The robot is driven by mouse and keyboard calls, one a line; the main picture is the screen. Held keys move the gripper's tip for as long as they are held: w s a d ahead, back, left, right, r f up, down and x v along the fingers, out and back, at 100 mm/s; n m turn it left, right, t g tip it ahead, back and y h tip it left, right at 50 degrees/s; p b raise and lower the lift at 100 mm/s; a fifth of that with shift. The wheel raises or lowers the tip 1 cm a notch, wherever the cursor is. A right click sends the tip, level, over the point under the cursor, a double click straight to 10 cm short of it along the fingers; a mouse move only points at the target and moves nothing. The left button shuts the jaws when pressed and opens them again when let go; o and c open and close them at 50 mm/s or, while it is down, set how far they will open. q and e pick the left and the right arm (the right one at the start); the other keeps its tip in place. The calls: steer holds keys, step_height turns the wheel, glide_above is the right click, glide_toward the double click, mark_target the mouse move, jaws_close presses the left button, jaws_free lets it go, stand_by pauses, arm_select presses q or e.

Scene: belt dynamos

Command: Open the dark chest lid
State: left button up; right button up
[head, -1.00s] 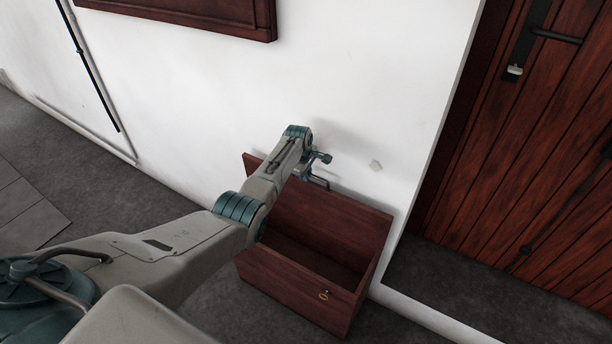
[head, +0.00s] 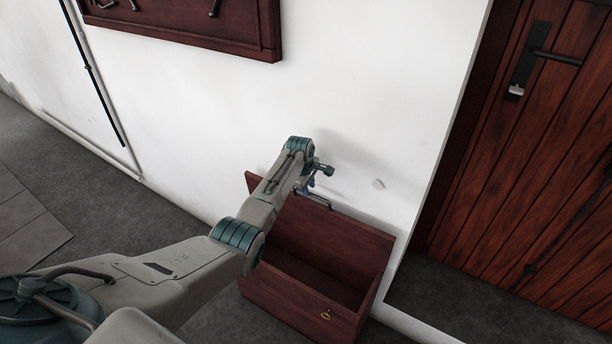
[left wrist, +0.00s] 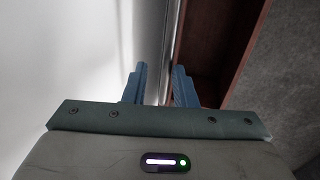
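The dark red-brown wooden chest (head: 290,302) stands on the floor against the white wall. Its lid (head: 345,233) is raised, standing upright near the wall, and the hollow inside shows. A brass-coloured latch (head: 326,314) is on the front. My left gripper (head: 318,198) is by the lid's top edge, partly hidden by my wrist. In the left wrist view the two blue fingers (left wrist: 160,86) are apart, with nothing clearly held between them. Part of the chest (left wrist: 212,50) shows beyond the right finger. I cannot tell whether a finger touches the lid. My right gripper is out of view.
A red-brown plank door (head: 540,150) with a black handle is at the right. A wooden wall panel (head: 190,22) with hooks hangs above. A dark pole (head: 95,75) stands along the wall at the left. Grey floor (head: 120,215) is free left of the chest.

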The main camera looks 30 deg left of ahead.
arm_select(q)
steer(key=v, duration=0.7)
steer(key=shift+r, duration=0.15)
